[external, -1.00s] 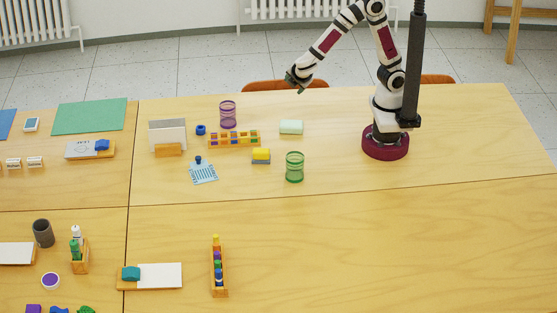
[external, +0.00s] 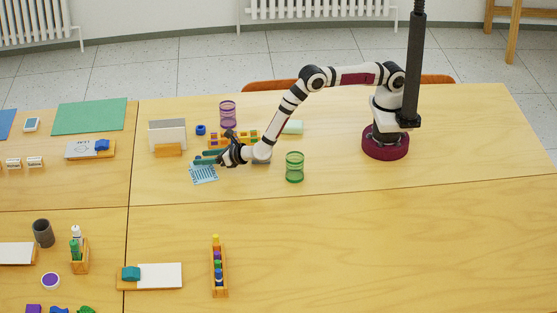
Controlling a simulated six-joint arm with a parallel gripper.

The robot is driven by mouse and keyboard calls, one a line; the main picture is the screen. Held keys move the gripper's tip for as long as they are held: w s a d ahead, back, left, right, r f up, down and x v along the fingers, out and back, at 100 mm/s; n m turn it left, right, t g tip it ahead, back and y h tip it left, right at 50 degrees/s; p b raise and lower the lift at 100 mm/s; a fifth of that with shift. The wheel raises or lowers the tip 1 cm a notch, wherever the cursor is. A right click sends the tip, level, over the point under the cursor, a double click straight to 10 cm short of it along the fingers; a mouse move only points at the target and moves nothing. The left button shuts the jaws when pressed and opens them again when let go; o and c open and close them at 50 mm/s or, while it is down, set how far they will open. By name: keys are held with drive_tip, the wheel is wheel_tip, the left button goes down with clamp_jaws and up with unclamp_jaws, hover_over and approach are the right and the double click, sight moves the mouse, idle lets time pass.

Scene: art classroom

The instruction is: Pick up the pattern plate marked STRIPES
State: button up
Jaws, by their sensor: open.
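A light blue pattern plate (external: 204,175) with a striped or ridged face lies flat on the table, left of centre. Any lettering on it is too small to read. I cannot tell how high the fingers are above the plate.
A green cup (external: 294,167) stands right of my gripper. A paint rack (external: 246,135), partly covered by my arm, and a purple cup (external: 228,113) are behind it. A white panel on a wooden stand (external: 167,135) is at the left. The table's right part is clear.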

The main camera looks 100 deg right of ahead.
sight(198, 157)
drive_tip(key=x, duration=0.3)
drive_tip(key=shift+f, duration=0.1)
clamp_jaws()
